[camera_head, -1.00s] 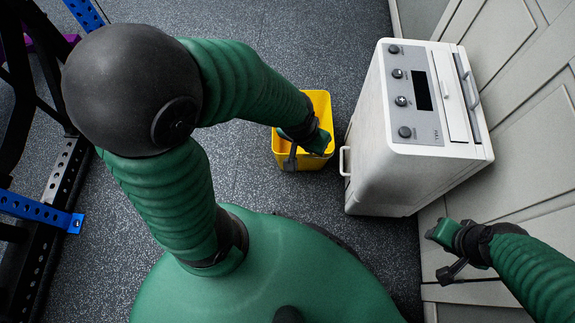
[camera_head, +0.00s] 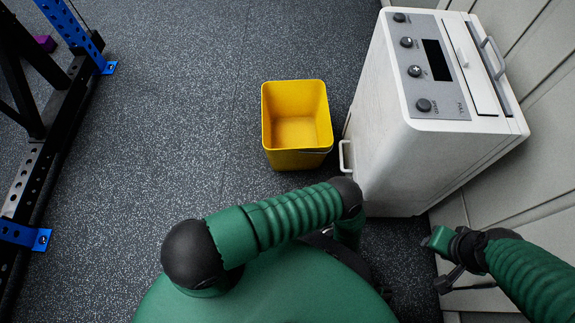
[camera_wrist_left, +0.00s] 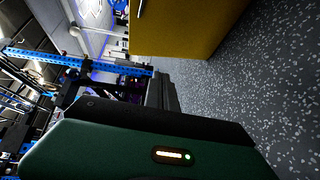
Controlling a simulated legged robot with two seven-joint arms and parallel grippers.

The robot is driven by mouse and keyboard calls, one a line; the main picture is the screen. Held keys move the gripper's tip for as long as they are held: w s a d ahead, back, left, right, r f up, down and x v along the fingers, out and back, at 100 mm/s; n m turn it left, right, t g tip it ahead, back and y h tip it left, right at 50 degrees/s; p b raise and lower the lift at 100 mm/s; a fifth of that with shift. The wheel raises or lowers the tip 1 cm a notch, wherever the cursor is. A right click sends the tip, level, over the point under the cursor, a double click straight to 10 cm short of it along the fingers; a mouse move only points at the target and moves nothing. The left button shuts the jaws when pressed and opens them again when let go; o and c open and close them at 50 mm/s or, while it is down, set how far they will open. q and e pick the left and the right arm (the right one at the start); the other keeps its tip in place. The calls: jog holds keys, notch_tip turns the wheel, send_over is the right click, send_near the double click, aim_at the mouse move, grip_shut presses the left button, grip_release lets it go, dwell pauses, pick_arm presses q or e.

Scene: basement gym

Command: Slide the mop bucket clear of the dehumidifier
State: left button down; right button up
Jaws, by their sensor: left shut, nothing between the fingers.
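The yellow mop bucket (camera_head: 297,158) stands upright and empty on the floor in the head view. It is left of the white dehumidifier (camera_head: 385,150), with a narrow strip of floor between them. The bucket's side also fills the top of the left wrist view (camera_wrist_left: 190,30). My left arm bends in front of the bucket, and its gripper is hidden in the head view. In the left wrist view my left gripper (camera_wrist_left: 162,92) is shut and empty, apart from the bucket. My right gripper (camera_head: 437,240) is below the dehumidifier, near the wall; its jaw opening is unclear.
A black and blue rack frame (camera_head: 35,165) stands at the left. Speckled floor (camera_head: 180,120) between the rack and the bucket is free. A panelled wall (camera_head: 545,125) closes off the right side, behind the dehumidifier.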

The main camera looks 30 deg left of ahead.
pick_arm(q)
jog(key=w+a+b, duration=0.1)
jog(key=w+a, duration=0.2)
jog(key=a, duration=0.2)
jog(key=w+a+y+b, duration=0.1)
jog(key=w+a, duration=0.2)
jog(key=a, duration=0.3)
jog(key=shift+w+r+n, duration=0.15)
jog(key=shift+w+n, duration=0.05)
jog(key=shift+n, duration=0.1)
